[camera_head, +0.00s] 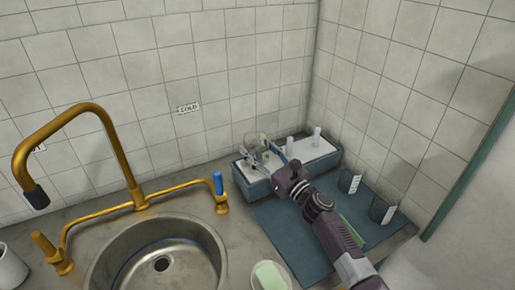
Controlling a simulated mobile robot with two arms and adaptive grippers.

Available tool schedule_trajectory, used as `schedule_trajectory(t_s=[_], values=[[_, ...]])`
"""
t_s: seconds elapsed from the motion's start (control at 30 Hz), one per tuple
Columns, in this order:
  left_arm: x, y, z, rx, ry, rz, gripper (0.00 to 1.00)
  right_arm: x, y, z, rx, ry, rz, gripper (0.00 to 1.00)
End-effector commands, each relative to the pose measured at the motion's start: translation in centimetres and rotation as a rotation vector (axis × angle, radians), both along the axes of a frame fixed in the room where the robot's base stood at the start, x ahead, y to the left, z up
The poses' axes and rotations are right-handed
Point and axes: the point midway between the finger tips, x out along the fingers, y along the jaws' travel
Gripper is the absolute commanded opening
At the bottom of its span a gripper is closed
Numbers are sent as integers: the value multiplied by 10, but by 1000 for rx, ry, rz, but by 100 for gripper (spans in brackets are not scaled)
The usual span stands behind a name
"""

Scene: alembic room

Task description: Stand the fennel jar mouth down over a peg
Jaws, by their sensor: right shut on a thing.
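My right gripper (268,158) reaches in from the lower right and is shut on a small clear jar (254,140). The jar is over the left part of a blue-grey peg tray (262,188) with a white top. Its label cannot be read, and the gripper partly hides it. I cannot tell its exact tilt or whether it touches a peg. Two white pegs stand bare, a middle one (290,146) and a right one (316,137). Any peg under the jar is hidden. My left gripper is not in view.
A blue mat (281,232) lies in front of the tray, with two labelled glass jars (346,181) (377,210) at its right. A steel sink (195,265) with a brass tap (122,150) is left. A pale green soap-like block (269,275) lies near the front.

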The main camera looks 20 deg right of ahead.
Motion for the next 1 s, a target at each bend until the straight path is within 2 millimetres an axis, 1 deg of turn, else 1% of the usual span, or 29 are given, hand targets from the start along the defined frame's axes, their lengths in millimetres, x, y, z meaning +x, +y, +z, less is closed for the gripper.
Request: schedule_trajectory(t_s=[0.03, 0.1, 0.4, 0.43, 0.6, 0.87, 1.0], values=[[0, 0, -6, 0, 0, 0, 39, 0, 0, -5, 1, -2, 0, 19], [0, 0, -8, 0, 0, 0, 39, 0, 0, -7, 1, -2, 0, 19], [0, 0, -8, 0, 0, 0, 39, 0, 0, -7, 1, -2, 0, 19], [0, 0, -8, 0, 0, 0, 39, 0, 0, -7, 1, -2, 0, 54], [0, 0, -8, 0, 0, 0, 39, 0, 0, -7, 1, -1, -1, 72], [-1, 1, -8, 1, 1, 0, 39, 0, -1, -9, 0, 1, -1, 72], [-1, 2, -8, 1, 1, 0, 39, -7, -3, -11, 1, 2, -2, 72]])
